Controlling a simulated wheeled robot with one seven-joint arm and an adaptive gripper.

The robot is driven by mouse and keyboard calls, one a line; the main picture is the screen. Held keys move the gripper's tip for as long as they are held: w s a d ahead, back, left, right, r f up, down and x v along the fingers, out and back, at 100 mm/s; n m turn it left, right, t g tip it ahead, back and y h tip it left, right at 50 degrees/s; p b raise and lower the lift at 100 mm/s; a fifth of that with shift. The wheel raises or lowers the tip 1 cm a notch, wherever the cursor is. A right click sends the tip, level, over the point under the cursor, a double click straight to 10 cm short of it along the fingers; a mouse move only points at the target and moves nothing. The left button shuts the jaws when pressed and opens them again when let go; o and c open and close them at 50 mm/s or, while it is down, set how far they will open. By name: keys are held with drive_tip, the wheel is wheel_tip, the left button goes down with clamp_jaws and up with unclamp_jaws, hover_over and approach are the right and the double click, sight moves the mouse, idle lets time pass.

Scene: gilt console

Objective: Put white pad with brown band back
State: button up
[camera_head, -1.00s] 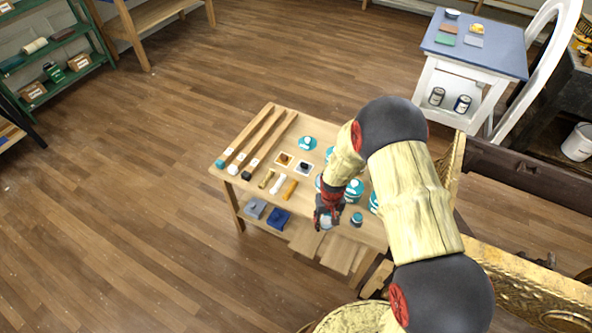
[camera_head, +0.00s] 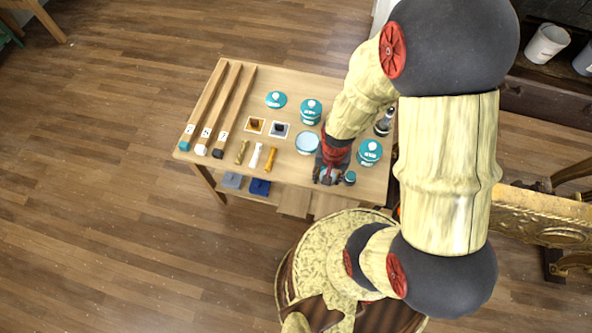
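I cannot pick out a white pad with a brown band for certain. A small white square with a brown patch (camera_head: 255,125) lies flat on the wooden table, beside a white square with a dark grey patch (camera_head: 279,130). My gripper (camera_head: 327,178) points down low over the table's front part, to the right of the small sticks. A pale, teal-edged thing shows at its fingers, mostly hidden. I cannot tell whether the fingers hold it or only stand over it.
The table (camera_head: 225,112) also bears three long wooden bars, a teal lid (camera_head: 276,99), an open pale tin (camera_head: 307,143), teal tins (camera_head: 369,152) and a small jar (camera_head: 350,178) close to my gripper. Blue blocks (camera_head: 260,187) sit lower in front.

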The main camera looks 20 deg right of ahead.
drive_tip(key=w+a+f+b, duration=0.3)
drive_tip(key=w+a+f, duration=0.15)
drive_tip(key=w, duration=0.35)
drive_tip(key=b, duration=0.2)
hover_over(296, 171)
wheel_tip(296, 171, down, 5)
drive_tip(key=shift+s+d+r, duration=0.1)
drive_tip(key=shift+s+d, duration=0.05)
drive_tip(key=shift+w+f+b, duration=0.2)
drive_tip(key=shift+f+b, duration=0.6)
drive_tip(key=shift+f, duration=1)
drive_tip(key=shift+f, duration=0.2)
drive_tip(key=o, duration=1.1)
drive_tip(key=shift+r, duration=0.2)
